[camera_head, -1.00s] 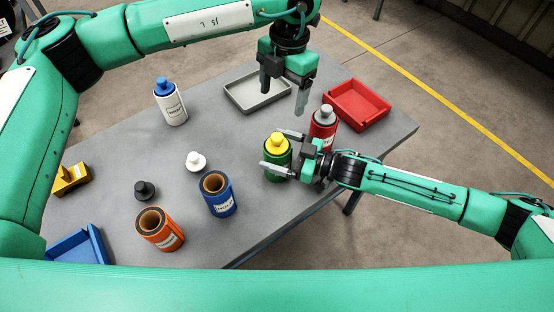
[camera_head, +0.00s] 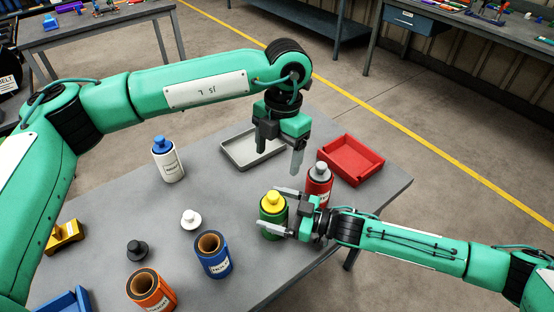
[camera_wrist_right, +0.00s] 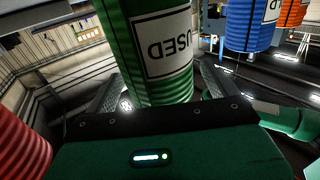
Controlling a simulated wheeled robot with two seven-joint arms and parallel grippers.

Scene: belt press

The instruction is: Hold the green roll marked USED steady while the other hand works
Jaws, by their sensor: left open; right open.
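The green roll (camera_head: 264,230) stands upright on the table with a yellow plug (camera_head: 272,199) in its top. In the right wrist view the roll (camera_wrist_right: 165,92) fills the upper middle, its white USED label (camera_wrist_right: 165,45) upside down. My right gripper (camera_head: 281,211) is open, coming in from the right, with one finger on either side of the roll; firm contact does not show. My left gripper (camera_head: 279,156) is open and empty, pointing down above the table beside the grey tray, up and away from the green roll.
A red roll with a grey plug (camera_head: 318,186) stands close behind my right gripper. A grey tray (camera_head: 232,158) and red tray (camera_head: 352,160) lie at the back. A white bottle-like roll (camera_head: 168,168), blue roll (camera_head: 213,262), orange roll (camera_head: 150,297) and loose plugs (camera_head: 190,219) stand left.

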